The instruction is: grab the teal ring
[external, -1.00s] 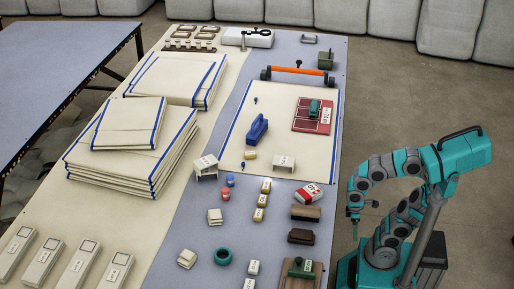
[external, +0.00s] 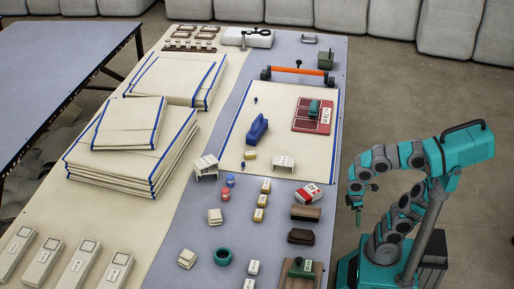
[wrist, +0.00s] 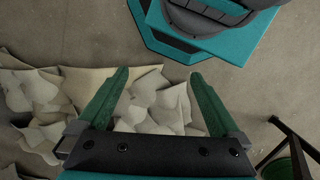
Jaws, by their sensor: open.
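The teal ring (external: 222,256) lies flat on the grey-blue part of the table, near its front in the external view. My gripper (external: 357,218) hangs beyond the table's right edge, pointing down, well to the right of the ring. In the wrist view my gripper (wrist: 158,90) has its two green fingers apart with nothing between them. The ring does not show in the wrist view.
Near the ring are cream blocks (external: 187,258), white blocks (external: 254,267) and a green-handled stamp on a board (external: 299,269). Brown blocks (external: 301,236) line the table's right edge. Crumpled cloth (wrist: 150,105) lies on the floor below my gripper.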

